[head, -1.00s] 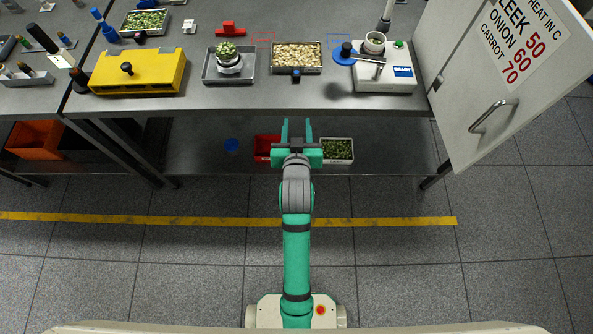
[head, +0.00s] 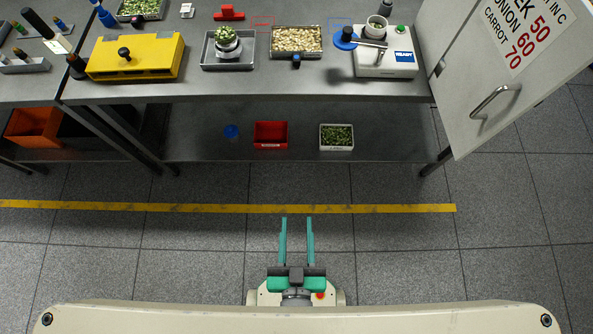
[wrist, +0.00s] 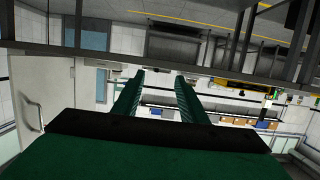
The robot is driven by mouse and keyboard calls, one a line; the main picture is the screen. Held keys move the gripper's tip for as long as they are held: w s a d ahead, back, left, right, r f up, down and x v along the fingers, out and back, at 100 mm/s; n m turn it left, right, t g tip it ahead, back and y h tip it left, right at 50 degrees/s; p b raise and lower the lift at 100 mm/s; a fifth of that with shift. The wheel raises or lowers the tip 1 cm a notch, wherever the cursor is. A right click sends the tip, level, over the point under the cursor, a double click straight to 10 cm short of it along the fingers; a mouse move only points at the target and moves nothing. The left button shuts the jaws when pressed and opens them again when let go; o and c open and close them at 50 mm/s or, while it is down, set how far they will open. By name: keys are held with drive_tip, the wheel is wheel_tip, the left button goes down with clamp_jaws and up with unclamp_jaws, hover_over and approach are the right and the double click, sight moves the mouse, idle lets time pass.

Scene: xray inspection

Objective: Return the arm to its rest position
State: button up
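My gripper (head: 297,243) is drawn back close to my base at the bottom of the head view, over the floor and short of the yellow floor line. Its two green fingers point toward the bench and stand apart with nothing between them. In the wrist view, the fingers (wrist: 155,95) are also apart and empty, with the room showing upside down beyond them. Most of my arm is hidden behind the gripper and the pale front edge of my body.
The grey bench (head: 330,92) holds a yellow box (head: 150,68), trays and a white device (head: 385,70). A red bin (head: 270,133) and a white bin (head: 323,145) sit on the lower shelf. A white door (head: 460,90) stands at right. The floor (head: 200,240) around the gripper is clear.

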drive_tip(key=s, duration=0.1)
drive_tip(key=s+r, duration=0.1)
drive_tip(key=shift+s+r, duration=0.25)
drive_tip(key=shift+s, duration=0.1)
idle(1.2)
